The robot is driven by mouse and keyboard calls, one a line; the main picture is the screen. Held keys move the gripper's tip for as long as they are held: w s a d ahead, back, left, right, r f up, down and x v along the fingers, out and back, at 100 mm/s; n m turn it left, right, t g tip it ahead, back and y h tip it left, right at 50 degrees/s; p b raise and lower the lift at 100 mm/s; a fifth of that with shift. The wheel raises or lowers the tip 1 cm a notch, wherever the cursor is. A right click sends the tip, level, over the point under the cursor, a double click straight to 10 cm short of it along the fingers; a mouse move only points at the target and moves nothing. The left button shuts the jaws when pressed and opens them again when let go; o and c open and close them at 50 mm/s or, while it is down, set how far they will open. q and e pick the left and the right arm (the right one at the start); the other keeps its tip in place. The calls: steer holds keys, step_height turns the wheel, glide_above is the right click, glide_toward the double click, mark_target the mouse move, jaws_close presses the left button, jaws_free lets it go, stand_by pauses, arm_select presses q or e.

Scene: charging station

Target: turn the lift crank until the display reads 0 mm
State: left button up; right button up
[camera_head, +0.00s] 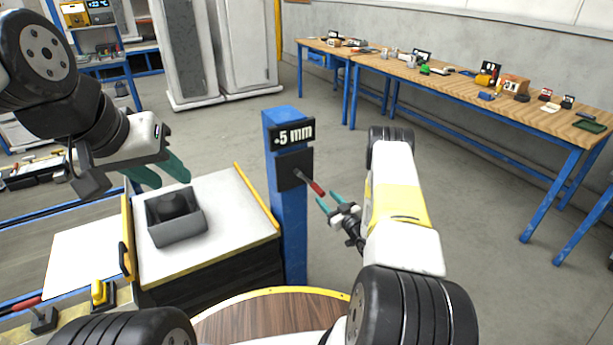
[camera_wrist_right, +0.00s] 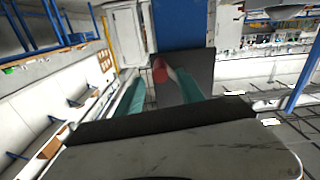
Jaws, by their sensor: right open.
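The blue lift post (camera_head: 290,225) stands in the middle of the head view. The lift crank (camera_head: 317,188) has a red grip and sticks out from a dark plate on the post. My right gripper (camera_head: 329,199) is open just beyond the end of the red grip. My left gripper (camera_head: 173,181) is open and empty above the white-topped bench.
A grey open box (camera_head: 177,218) sits on the white bench top (camera_head: 232,215) left of the post. A round wooden surface with a yellow rim (camera_head: 280,310) is in front. A long workbench (camera_head: 480,100) with small items stands along the right wall. Floor between is clear.

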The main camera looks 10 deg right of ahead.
mark_target(314, 183)
steer(key=x, duration=0.7)
steer(key=shift+w+a, duration=0.1)
steer(key=shift+w, duration=0.1)
jaws_close()
steer(key=shift+w+r, duration=0.1)
steer(key=shift+r, duration=0.05)
stand_by(1.1)
